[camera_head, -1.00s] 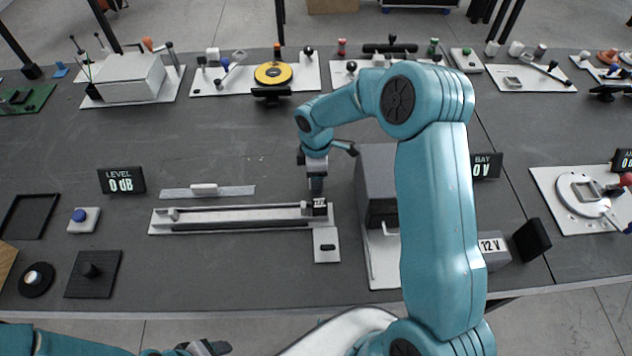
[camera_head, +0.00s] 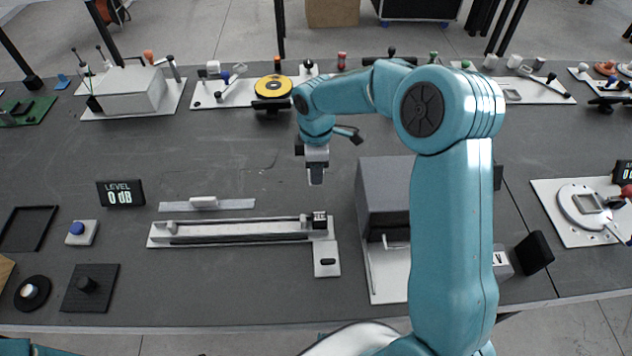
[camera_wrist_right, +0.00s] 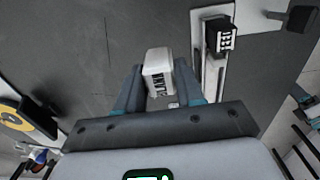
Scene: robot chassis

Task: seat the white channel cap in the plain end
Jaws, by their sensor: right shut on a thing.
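My right gripper (camera_head: 316,176) is above the table, just behind the right end of a long grey channel (camera_head: 240,231). In the right wrist view the right gripper (camera_wrist_right: 158,88) is shut on a white cap (camera_wrist_right: 158,72) with dark lettering that I cannot read surely. The cap is clear of the channel. A black block with white markings (camera_head: 319,220) sits at the channel's right end; it also shows in the right wrist view (camera_wrist_right: 220,36), beside the held cap. The channel's left end (camera_head: 165,227) carries a small pale block. My left gripper is out of view.
A flat strip with a white handle (camera_head: 204,202) lies behind the channel. A grey box (camera_head: 385,190) stands to the right, near my right arm. A small plate with a dark slot (camera_head: 328,261) lies in front of the channel's right end. A LEVEL display (camera_head: 121,194) stands at left.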

